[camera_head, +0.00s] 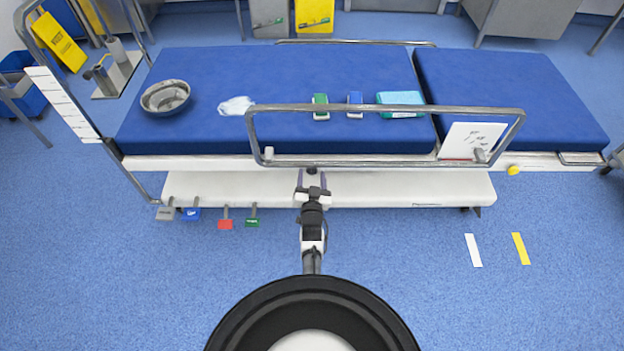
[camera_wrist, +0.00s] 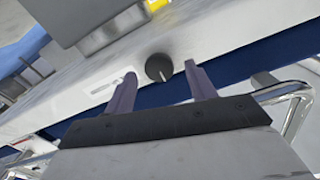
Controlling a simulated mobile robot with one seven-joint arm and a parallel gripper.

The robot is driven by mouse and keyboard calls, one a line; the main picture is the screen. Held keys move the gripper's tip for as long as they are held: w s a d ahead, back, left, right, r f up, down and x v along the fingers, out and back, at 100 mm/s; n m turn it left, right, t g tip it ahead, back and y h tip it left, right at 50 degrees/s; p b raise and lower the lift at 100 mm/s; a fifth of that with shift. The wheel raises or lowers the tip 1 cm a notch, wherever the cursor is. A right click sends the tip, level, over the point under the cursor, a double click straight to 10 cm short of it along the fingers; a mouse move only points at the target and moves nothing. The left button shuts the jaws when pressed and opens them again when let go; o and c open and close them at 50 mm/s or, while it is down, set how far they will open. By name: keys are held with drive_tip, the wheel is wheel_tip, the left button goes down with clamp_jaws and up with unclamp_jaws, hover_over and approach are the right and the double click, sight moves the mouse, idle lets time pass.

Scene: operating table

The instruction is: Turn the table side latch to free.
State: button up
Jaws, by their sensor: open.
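A dark round knob (camera_wrist: 159,67), likely the side latch, sits on the white side of the operating table in the wrist view. A pale line shows on its face; I cannot tell which setting it marks. My gripper (camera_wrist: 161,78) is open, with its two purple-grey fingers on either side of the knob in that picture. I cannot tell whether they touch it. In the head view my gripper (camera_head: 312,180) is at the near side of the table, below the blue mattress (camera_head: 270,80), and the knob is mostly hidden.
A metal side rail (camera_head: 385,108) stands above my gripper. The white base (camera_head: 400,188) runs below the tabletop. Coloured pedals (camera_head: 225,224) hang at its left. A yellow knob (camera_head: 513,170) is farther right. The near floor on both sides is open.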

drive_tip(key=shift+w, duration=0.5)
drive_tip(key=c, duration=1)
drive_tip(key=shift+o, duration=0.2)
